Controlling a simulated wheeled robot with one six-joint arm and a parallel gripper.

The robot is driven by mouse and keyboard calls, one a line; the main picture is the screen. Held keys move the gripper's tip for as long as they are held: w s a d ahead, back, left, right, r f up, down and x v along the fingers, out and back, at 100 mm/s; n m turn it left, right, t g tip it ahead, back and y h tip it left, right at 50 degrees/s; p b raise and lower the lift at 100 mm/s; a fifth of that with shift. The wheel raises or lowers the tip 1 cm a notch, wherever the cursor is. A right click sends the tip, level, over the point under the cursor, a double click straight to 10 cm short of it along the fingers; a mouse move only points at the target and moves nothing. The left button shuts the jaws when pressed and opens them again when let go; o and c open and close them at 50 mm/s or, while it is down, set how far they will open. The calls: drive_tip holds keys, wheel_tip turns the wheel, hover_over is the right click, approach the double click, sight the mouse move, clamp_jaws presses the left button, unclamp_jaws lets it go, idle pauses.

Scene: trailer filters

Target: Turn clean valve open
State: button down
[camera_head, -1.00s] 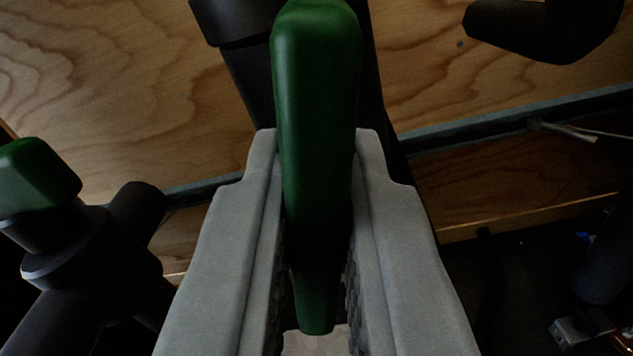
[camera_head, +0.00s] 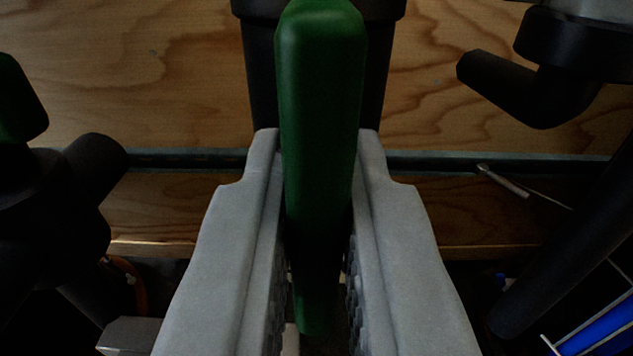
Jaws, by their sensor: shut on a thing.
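A long green valve handle (camera_head: 320,110) runs up and down the middle of the view. My gripper (camera_head: 318,165) is shut on it, with one grey jaw on each side. A black pipe (camera_head: 262,95) passes behind the handle and lines up with it in the picture. The lower end of the handle lies in shadow between the jaws. I cannot tell from here whether the valve is open.
A second green handle (camera_head: 18,100) on a black valve body (camera_head: 55,215) is at the left. A black elbow pipe (camera_head: 525,85) is at the upper right. A plywood wall (camera_head: 180,70) stands behind. A blue object (camera_head: 605,328) is at the lower right.

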drive_tip(key=c, duration=1.5)
unclamp_jaws()
drive_tip(key=s, duration=1.7)
drive_tip(key=shift+s, duration=0.2)
